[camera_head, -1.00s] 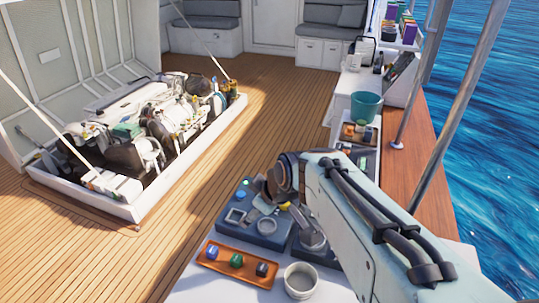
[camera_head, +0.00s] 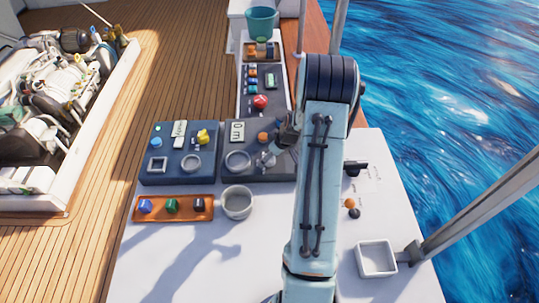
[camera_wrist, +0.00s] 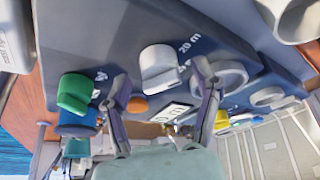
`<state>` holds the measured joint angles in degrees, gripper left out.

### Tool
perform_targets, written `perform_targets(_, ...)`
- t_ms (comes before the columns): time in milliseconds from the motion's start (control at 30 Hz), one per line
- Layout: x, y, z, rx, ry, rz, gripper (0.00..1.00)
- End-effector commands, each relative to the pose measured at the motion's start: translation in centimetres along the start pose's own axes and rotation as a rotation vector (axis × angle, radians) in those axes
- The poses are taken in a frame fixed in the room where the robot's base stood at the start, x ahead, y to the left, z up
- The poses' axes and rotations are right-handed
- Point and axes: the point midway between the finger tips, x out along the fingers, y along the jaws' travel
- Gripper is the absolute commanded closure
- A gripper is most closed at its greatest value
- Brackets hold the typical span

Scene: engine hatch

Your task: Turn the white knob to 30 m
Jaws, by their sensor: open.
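The white knob (camera_wrist: 158,60) is on the dark panel in the wrist view, with a "20 m" mark beside it. My gripper (camera_wrist: 162,76) is open, with one finger on each side of the knob in the picture; I cannot tell whether they touch it. In the head view my gripper (camera_head: 277,146) is over the dark grey panel (camera_head: 232,173), and the knob there is small and partly hidden by it. A display (camera_head: 237,131) on that panel seems to read "0 m"; it is partly covered in the wrist view.
A green knob (camera_wrist: 75,92) and an orange button (camera_wrist: 138,104) are close to my fingers. A ring-shaped holder (camera_head: 237,160) is left of my gripper. A blue panel (camera_head: 180,178), an orange tray (camera_head: 158,214) and a white cup (camera_head: 237,203) stand nearby. The white front table is mostly clear.

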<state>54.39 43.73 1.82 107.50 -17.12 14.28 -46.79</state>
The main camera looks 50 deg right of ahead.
Motion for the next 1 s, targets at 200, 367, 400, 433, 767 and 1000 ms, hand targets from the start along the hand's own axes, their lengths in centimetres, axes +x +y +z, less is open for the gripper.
perform_targets(200, 0.38, -0.01, -0.04, -0.001, 0.001, 0.001, 0.37)
perform_targets(367, 0.36, -0.02, -0.05, -0.001, 0.001, 0.000, 0.62)
perform_targets(400, 0.35, -0.02, -0.05, -0.001, 0.001, 0.000, 0.74)
perform_targets(433, 0.35, -0.02, -0.05, -0.001, 0.001, 0.000, 0.84)
perform_targets(767, 0.36, -0.04, -0.05, 0.009, 0.000, 0.004, 0.98)
perform_targets(1000, 0.38, -0.13, -0.08, 0.089, 0.000, 0.038, 0.98)
